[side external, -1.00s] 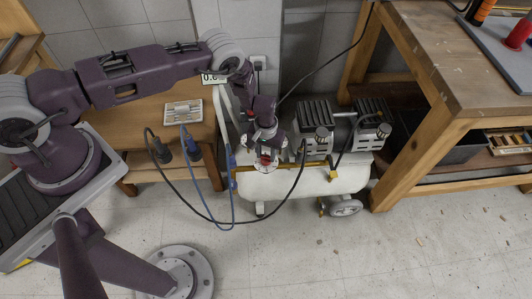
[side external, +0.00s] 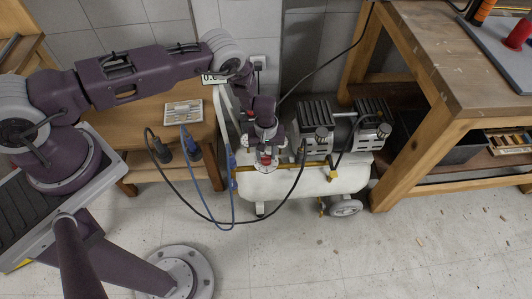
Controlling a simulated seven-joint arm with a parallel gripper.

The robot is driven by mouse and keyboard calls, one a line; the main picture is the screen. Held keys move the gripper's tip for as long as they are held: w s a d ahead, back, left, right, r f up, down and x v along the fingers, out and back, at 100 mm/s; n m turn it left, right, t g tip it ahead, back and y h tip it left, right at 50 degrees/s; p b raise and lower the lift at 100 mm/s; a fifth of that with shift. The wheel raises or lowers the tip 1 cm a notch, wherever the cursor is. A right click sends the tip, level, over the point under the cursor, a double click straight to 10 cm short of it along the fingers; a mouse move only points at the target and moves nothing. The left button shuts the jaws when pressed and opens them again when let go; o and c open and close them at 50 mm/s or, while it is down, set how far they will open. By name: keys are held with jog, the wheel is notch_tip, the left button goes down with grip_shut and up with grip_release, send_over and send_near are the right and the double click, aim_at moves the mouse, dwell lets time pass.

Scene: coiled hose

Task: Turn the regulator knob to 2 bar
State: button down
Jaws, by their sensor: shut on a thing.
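My gripper (side external: 266,156) points down at the front left of the white compressor tank (side external: 290,184), above the brass pipe (side external: 300,164). Its fingers are shut on the regulator knob, which is mostly hidden between them. Small red and green patches show at the fingers. The pressure marks on the knob or gauge are too small to read. A small display (side external: 209,80) with large dark digits stands behind my arm, which partly covers it, so I cannot read it fully.
Black and blue hoses (side external: 232,200) loop in front of the tank. Two motor heads (side external: 315,128) stand on the tank, right of my gripper. A wooden workbench (side external: 450,60) is at the right, a low wooden table (side external: 150,110) at the left.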

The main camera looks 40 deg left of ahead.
aim_at(266, 156)
jog(key=c, duration=1)
grip_release()
jog(key=shift+o, duration=0.2)
jog(key=shift+r, duration=0.1)
notch_tip(266, 156, up, 7)
jog(key=shift+f, duration=0.1)
